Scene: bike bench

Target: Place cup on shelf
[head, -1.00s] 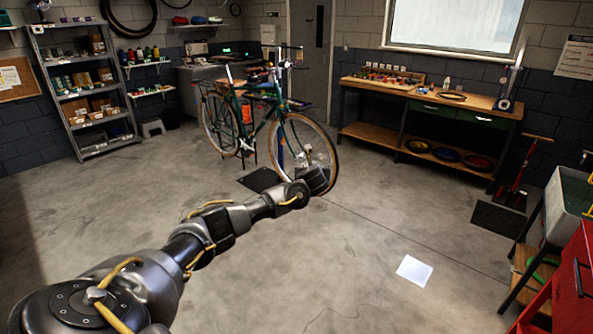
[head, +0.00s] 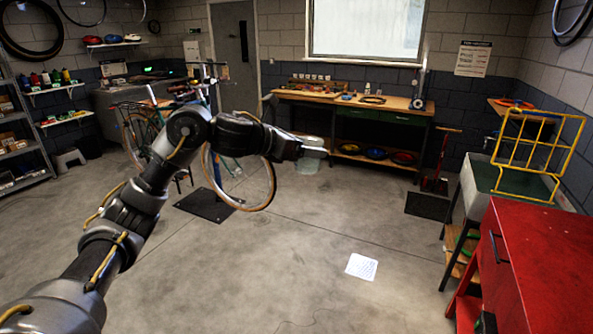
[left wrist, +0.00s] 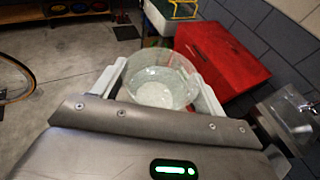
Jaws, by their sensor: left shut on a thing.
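My left gripper (head: 318,147) is shut on a clear, see-through cup (head: 309,164), held in the air in front of the workbench. In the left wrist view the cup (left wrist: 161,82) sits between the two pale fingers and its round rim faces the camera. Several shelves are in view, and I cannot tell which one the task means: a grey shelf unit (head: 14,150) at the left edge, small wall shelves (head: 62,118) beside it, and a wall shelf (head: 510,112) at the right. My right gripper is not in view.
A bicycle (head: 262,185) on a stand is partly behind my left arm. A wooden workbench (head: 385,103) stands under the window. At the right are a red cabinet (head: 545,255), a sink (head: 478,195) and a yellow rack (head: 535,150). A white paper (head: 361,267) lies on open floor.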

